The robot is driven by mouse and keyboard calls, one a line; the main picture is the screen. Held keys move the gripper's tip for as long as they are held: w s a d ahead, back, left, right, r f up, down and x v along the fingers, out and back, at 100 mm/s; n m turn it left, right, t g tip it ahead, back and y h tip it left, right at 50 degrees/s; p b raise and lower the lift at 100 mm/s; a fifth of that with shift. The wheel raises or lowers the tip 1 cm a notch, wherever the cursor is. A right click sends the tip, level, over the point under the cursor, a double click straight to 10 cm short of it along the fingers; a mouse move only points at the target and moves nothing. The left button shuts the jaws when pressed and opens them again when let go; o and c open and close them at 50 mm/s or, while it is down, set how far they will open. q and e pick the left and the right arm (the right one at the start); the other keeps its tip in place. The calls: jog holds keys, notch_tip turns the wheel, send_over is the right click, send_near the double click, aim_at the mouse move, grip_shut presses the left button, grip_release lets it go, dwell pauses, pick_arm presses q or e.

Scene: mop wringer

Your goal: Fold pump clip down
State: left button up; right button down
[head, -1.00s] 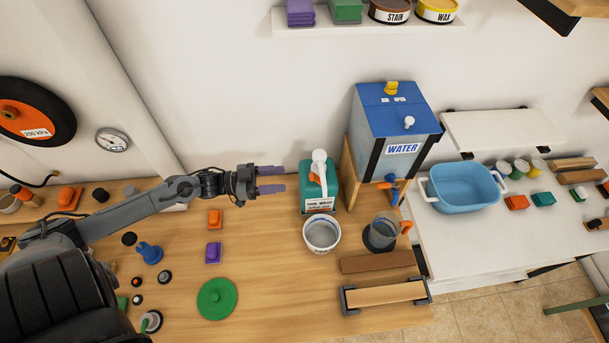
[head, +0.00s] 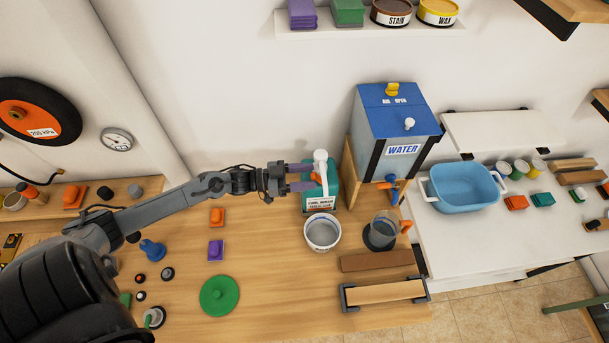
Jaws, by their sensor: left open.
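A teal bottle (head: 332,198) with a white label stands upright at the back of the wooden bench. On its top is a white pump (head: 321,158). A small orange piece, which looks like the pump clip (head: 316,177), shows at the pump's left side. My left gripper (head: 308,177) comes in from the left and is open, with its two purple fingers at the bottle's upper part, near the orange clip. Whether a finger touches the clip or pump I cannot tell. My right gripper is not in view.
A white tub (head: 322,232) stands just in front of the bottle. A blue water tank (head: 398,115) on a wooden stand is close on its right. A clear jug (head: 383,232) stands further right.

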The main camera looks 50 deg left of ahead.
pick_arm(q)
grip_shut()
jog(key=t+h+b, duration=0.1)
jog(key=b, duration=0.1)
jog(key=f+t+b, duration=0.1)
jog(key=b, duration=0.2)
jog(key=f+t+h+b, duration=0.1)
jog(key=b, duration=0.1)
jog(key=shift+s+a+f+h, duration=0.25)
jog(key=shift+s+a+h, duration=0.05)
jog(key=shift+s, duration=0.05)
jog(key=shift+r, duration=0.1)
grip_release()
jog(key=shift+a, duration=0.1)
